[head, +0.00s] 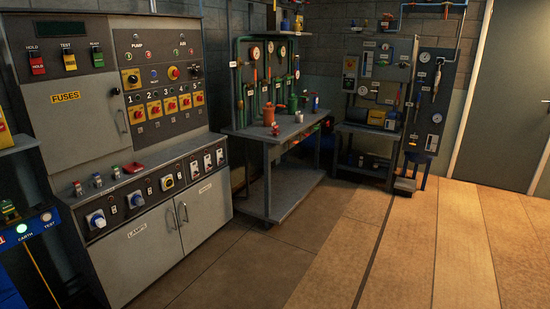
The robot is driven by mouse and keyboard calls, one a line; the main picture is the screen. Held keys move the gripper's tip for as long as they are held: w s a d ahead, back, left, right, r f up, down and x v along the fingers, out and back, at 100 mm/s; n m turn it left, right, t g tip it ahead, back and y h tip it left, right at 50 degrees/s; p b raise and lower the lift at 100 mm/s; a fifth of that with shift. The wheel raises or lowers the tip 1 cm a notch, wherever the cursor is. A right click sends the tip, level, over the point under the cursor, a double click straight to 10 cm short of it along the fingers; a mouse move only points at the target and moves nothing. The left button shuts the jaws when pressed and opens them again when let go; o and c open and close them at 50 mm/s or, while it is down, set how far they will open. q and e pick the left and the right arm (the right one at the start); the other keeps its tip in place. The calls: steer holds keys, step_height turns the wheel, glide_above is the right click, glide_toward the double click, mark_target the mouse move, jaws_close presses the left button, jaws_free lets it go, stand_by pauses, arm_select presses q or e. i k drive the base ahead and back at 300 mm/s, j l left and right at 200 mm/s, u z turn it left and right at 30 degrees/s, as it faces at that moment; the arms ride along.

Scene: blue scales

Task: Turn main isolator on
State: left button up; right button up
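A grey control cabinet (73,120) fills the left of the head view. No label that I can read says main isolator. A black and yellow rotary switch (131,78) sits under the PUMP label, with a red and yellow knob (174,73) to its right. Below is a row of several red-on-yellow rotary switches (154,109), numbered from 1. A red and yellow device (3,127) is cut off at the left edge. The switch positions are too small to tell. Neither of my grippers is in view.
A workbench (262,133) with gauges and pipes stands beyond the cabinet, and a pump stand (362,130) farther back. The floor (400,250) at right is clear.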

mark_target(133, 79)
steer(key=i+u, duration=0.15)
steer(key=i, duration=0.3)
steer(key=i+l+u, duration=0.15)
steer(key=i, duration=0.25)
steer(key=i+l+u, duration=0.15)
steer(key=i, duration=0.3)
steer(key=i+l+u, duration=0.15)
steer(key=i, duration=0.25)
